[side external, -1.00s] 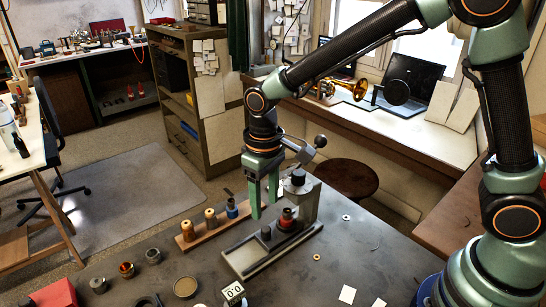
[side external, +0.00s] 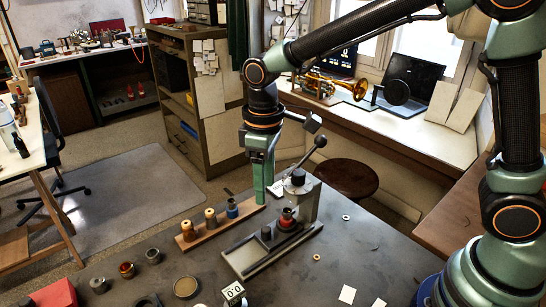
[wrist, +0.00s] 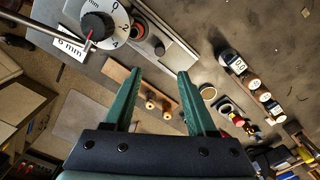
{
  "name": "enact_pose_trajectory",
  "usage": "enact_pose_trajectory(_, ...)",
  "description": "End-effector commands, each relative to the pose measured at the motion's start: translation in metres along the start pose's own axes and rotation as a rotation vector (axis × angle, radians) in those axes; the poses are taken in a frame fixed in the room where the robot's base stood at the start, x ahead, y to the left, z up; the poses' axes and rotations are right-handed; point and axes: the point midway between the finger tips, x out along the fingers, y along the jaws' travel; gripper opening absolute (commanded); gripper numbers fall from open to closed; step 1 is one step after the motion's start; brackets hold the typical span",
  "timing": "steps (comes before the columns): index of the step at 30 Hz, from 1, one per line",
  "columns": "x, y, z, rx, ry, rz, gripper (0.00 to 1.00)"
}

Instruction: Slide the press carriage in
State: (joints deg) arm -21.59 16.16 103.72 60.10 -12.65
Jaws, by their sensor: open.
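The grey press stands on the dark bench, with an upright column (side external: 305,200), a ball-ended lever (side external: 308,158) and a long low base (side external: 242,262). The carriage with a red part (side external: 287,218) sits at the column's foot. A small dark knob (side external: 266,233) stands nearer the base's front end. In the wrist view the red part (wrist: 138,28) and the knob (wrist: 160,48) show beside a white dial (wrist: 112,18). My gripper (wrist: 161,72) is open and empty. In the side view my gripper (side external: 260,198) points down behind the press, left of the column, with its fingers overlapping.
A wooden rack (side external: 220,230) with several spools lies left of the press. Several small cups (side external: 127,270) and a round dish (side external: 186,287) stand at the front left. A small 0.0 gauge (side external: 233,292) is in front. The bench right of the press is mostly clear.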

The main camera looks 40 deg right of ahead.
Motion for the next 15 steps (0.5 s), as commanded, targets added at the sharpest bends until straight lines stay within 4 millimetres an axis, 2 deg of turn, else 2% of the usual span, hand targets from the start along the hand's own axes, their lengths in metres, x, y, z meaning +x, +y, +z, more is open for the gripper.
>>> enact_pose_trajectory(3,0.001,0.000,0.000,-0.129,-0.001,0.000,0.57)
enact_pose_trajectory(8,0.007,0.000,0.000,-0.192,-0.002,-0.001,0.57)
enact_pose_trajectory(11,0.018,0.000,0.001,-0.191,-0.004,-0.001,0.57)
enact_pose_trajectory(15,0.044,0.000,0.001,-0.190,-0.006,-0.002,0.57)
